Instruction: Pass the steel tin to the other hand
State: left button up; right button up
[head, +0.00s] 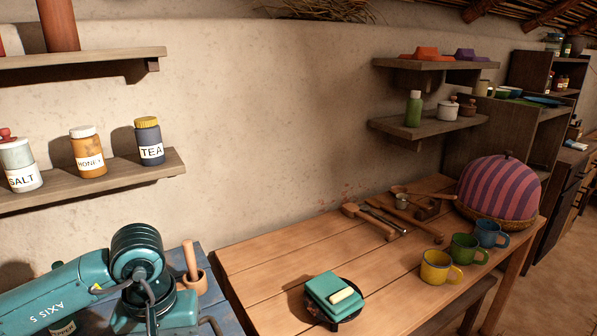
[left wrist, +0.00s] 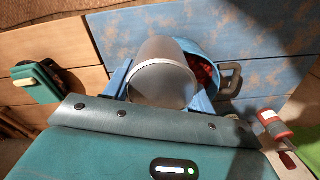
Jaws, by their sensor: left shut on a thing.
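The steel tin (left wrist: 166,78), a smooth grey metal vessel, sits between the blue fingers of my left gripper (left wrist: 160,92) in the left wrist view. The fingers are shut on its two sides. Below it lies a blue-painted table top (left wrist: 270,50); I cannot tell whether the tin touches it. In the head view my teal left arm comes in at the lower left, and the tin and left fingertips are not seen there. My right gripper is in neither view.
A blue pot (left wrist: 208,62) with red contents is right behind the tin. A mortar with pestle (head: 193,280) is beside my arm. The wooden table (head: 270,255) holds a teal block on a black dish (head: 335,300) and mugs (head: 440,267).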

pick_arm(q)
jog(key=shift+s+d+m, duration=0.15)
jog(key=shift+d+m, duration=0.05)
jog(key=shift+m, duration=1)
jog(key=shift+r, duration=0.1)
